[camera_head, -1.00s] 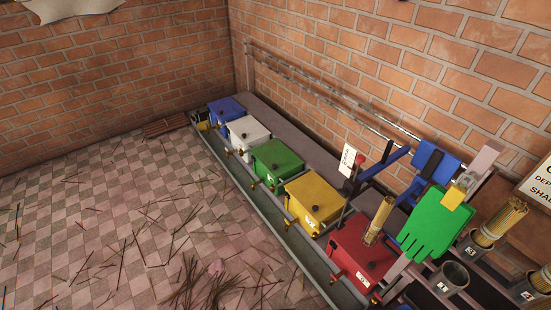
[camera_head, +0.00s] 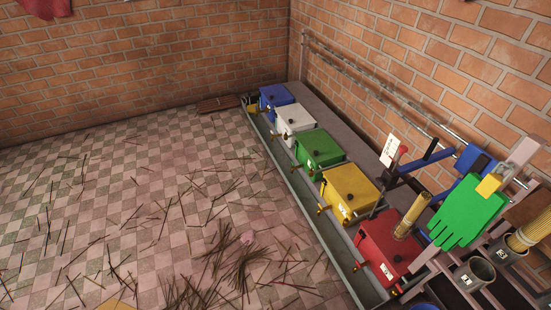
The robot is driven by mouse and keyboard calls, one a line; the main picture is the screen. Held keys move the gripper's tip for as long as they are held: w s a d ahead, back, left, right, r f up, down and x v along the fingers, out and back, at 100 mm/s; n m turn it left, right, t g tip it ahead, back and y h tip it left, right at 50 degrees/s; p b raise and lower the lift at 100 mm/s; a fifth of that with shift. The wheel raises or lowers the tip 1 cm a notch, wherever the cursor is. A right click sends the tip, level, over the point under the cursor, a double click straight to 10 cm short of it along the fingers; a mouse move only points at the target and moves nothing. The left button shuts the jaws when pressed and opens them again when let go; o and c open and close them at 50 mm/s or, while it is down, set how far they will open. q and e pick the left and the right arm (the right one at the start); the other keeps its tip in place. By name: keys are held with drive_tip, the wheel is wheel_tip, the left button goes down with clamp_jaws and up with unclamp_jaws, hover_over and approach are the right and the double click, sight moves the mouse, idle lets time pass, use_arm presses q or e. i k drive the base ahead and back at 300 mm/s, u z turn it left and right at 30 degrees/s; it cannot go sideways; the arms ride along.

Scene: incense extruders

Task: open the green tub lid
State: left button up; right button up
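The green tub (camera_head: 318,150) stands in a row of coloured tubs along the right wall, between the white tub (camera_head: 295,120) and the yellow tub (camera_head: 350,188). Its green lid is down flat on top, with a small dark knob on it. A small brass-coloured fitting sticks out at its front, above the trough. Neither of my grippers is in view.
A blue tub (camera_head: 275,97) ends the row at the back; a red tub (camera_head: 388,243) is nearest. A green glove (camera_head: 468,212) hangs at the right beside pots of sticks (camera_head: 474,272). Loose sticks litter the checkered floor (camera_head: 150,200), which is otherwise open at the left.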

sight(319, 146)
drive_tip(key=z, duration=0.5)
drive_tip(key=k, duration=0.1)
drive_tip(key=u, duration=1.25)
drive_tip(key=i, duration=1.45)
drive_tip(key=z, duration=0.9)
drive_tip(key=i, duration=0.85)
drive_tip(key=z, duration=1)
